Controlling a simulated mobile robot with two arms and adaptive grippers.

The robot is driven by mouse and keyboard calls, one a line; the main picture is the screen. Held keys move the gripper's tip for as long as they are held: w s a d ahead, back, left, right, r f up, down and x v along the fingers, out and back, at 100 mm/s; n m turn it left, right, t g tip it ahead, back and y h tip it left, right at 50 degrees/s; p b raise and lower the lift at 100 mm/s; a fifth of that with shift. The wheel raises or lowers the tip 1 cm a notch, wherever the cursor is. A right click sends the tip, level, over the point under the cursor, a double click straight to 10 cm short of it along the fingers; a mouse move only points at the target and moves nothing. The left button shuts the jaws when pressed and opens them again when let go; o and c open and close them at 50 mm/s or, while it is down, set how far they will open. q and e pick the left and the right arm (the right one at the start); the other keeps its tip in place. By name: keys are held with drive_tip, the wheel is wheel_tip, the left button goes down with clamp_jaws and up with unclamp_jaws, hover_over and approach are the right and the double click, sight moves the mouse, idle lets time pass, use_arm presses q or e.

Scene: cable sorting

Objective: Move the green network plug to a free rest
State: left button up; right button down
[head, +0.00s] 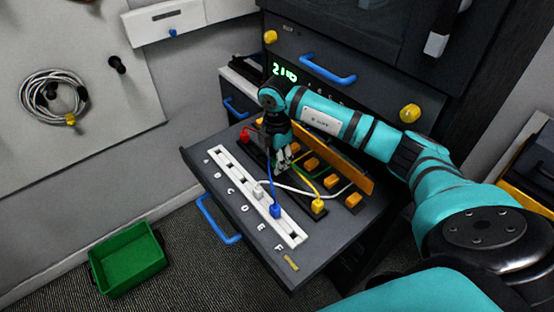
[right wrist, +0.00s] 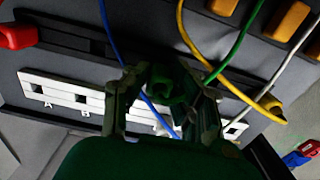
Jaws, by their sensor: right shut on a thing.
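My right gripper (head: 283,168) is above the dark drawer tray, between the white strip and the row of orange blocks. In the right wrist view the gripper (right wrist: 162,118) is shut on the green plug (right wrist: 163,82), with its green cable (right wrist: 236,48) running up and away. The plug is partly hidden by the fingers. The white strip (head: 224,168) has slots lettered A to F. A white plug (head: 258,190) and a blue plug (head: 276,210) are at the strip. A red plug (head: 245,136) and a yellow plug (head: 318,206) are on the dark rail behind it. My left gripper is not in view.
Several orange blocks (head: 353,200) stand at the right, beside an orange panel (head: 345,170). Blue, yellow and white cables cross the tray near the gripper. A green bin (head: 127,262) is on the floor at left. The dark cabinet (head: 375,60) stands behind.

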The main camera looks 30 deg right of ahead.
drive_tip(key=shift+f+b, duration=0.4)
drive_tip(key=shift+f, duration=0.5)
idle(1.1)
drive_tip(key=c, duration=0.6)
unclamp_jaws()
drive_tip(key=shift+o, duration=0.2)
drive_tip(key=shift+r+p, duration=2.85)
drive_tip(key=shift+r, duration=0.7)
drive_tip(key=shift+s+f, duration=0.1)
